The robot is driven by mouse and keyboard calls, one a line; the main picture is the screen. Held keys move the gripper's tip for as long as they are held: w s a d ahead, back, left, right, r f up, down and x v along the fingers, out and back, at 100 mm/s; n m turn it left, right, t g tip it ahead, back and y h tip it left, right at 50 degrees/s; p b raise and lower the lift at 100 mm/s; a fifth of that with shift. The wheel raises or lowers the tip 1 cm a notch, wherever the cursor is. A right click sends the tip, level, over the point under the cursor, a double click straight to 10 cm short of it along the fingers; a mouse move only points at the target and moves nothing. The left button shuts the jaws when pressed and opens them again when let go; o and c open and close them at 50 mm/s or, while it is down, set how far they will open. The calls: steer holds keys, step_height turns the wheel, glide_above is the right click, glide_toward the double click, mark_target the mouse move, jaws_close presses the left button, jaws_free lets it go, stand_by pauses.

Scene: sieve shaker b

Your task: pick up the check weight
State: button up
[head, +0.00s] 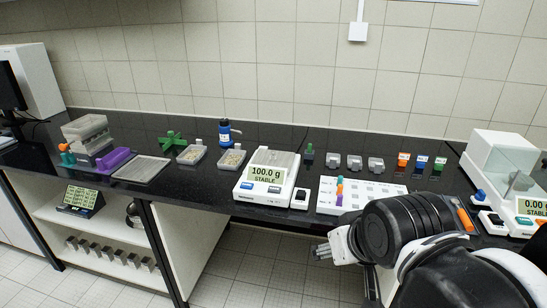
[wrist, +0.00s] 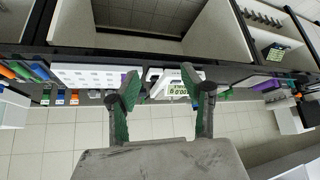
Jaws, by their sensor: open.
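I cannot make out the check weight for certain in either view. The white balance (head: 262,200) stands on the black bench in the head view; its display reads 100.0 g, stable, and hides part of its pan. A small dark knobbed piece (head: 309,154) stands behind the balance's right side, and a small black-and-white piece (head: 300,198) is at its front right; neither is clearly a weight. My gripper (head: 321,252) is in front of the bench edge, below the white holder board. In the wrist view my gripper (wrist: 160,88) is open, its fingers apart and empty, with the balance display beyond.
The white holder board (head: 345,192) with coloured pieces is right of the balance. Grey, orange, blue and green blocks (head: 421,162) stand behind it. A second balance with a clear draft shield (head: 498,158) is far right. Sample trays (head: 232,160) and a blue bottle (head: 224,132) are left.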

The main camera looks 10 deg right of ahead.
steer(key=w+r+n+g+p, duration=0.15)
steer(key=w+r+n, duration=0.25)
steer(key=w+r, duration=1)
steer(key=w+r+n+g, duration=0.1)
steer(key=w+r+n, duration=0.15)
steer(key=w, duration=0.85)
steer(key=n+g+p, duration=0.4)
steer(key=n+g, duration=0.1)
steer(key=n, duration=0.6)
glide_above(273, 152)
step_height(273, 152, down, 14)
steer(key=r, duration=0.1)
steer(key=shift+m, duration=0.25)
step_height(273, 152, down, 9)
steer(key=shift+s+r, duration=0.1)
steer(key=shift+r, duration=0.05)
steer(key=shift+w+f+p, duration=0.2)
steer(key=shift+f+p, duration=0.2)
steer(key=shift+f, duration=0.9)
steer(key=shift+w+f+p, duration=0.15)
steer(key=shift+f+p, duration=0.25)
steer(key=shift+f, duration=0.85)
jaws_close()
